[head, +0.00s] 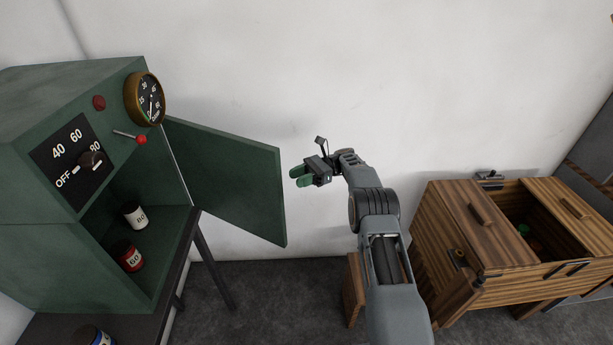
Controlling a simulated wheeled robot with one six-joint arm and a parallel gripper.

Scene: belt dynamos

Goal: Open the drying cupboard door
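The drying cupboard (60,265) is a green box on a dark stand at the left. Its door (232,180) stands swung wide open to the right, and the inside shows. A white jar (134,215) and a red jar (128,256) stand inside. My gripper (301,175), with green fingertips, is just right of the door's free edge, seemingly apart from it. The fingers look slightly parted with nothing visible between them, but the view is too small to tell how far. No handle shows on the visible door face.
The cupboard front has a dial gauge (146,99), a red-tipped lever (140,139) and a temperature knob (90,158). A blue-labelled jar (92,336) is below at the bottom left. A wooden chest (450,225) stands at the right, partly open. A white wall is behind.

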